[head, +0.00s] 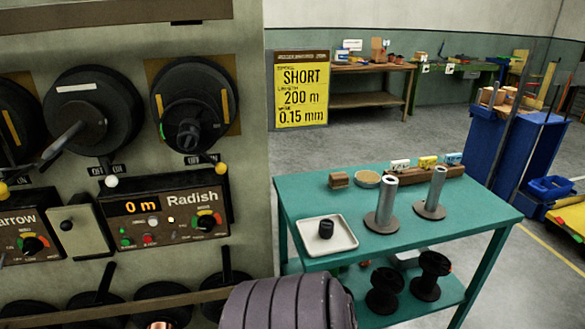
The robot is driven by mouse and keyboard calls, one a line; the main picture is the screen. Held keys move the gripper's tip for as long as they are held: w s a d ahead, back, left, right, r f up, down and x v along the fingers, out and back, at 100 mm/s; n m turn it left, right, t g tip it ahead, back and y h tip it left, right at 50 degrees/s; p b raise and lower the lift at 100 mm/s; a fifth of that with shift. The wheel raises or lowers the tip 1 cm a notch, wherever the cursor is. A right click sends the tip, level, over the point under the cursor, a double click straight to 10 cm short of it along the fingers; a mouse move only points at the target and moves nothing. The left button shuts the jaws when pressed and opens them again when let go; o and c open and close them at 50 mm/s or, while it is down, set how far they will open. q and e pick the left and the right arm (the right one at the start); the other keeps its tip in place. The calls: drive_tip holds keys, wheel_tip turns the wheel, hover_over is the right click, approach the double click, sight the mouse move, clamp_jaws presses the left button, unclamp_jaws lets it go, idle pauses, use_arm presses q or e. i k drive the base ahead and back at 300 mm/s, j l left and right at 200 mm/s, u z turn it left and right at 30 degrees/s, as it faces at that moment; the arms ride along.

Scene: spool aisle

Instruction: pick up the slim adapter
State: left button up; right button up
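Two grey metal tubes stand upright on round bases on the green table. The nearer, left tube (386,205) looks thicker, and the right tube (435,192) looks slimmer. The slimmer one may be the slim adapter, but I cannot tell for certain. A small black cylindrical piece (326,229) sits in a white tray (344,246) to the left of the tubes. Neither of my grippers is in view. A dark ribbed shape at the bottom edge hides part of the table's lower left.
The green table (300,195) has black spools (430,275) on its lower shelf. A machine panel (165,210) with knobs stands close on the left. A blue bin (510,150) stands behind right.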

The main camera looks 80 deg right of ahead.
sight(430, 210)
drive_tip(key=z, duration=3.7)
drive_tip(key=u, duration=2.15)
drive_tip(key=z, duration=2.15)
drive_tip(key=i+l+u, duration=0.15)
drive_tip(key=l, duration=0.2)
drive_tip(key=i+l+u, duration=0.1)
drive_tip(key=l, duration=0.25)
drive_tip(key=i+l+u, duration=0.15)
drive_tip(key=l, duration=0.2)
drive_tip(key=i+l+u, duration=0.1)
drive_tip(key=l, duration=0.3)
drive_tip(key=i+l+u, duration=0.15)
drive_tip(key=l, duration=0.25)
drive_tip(key=i, duration=0.05)
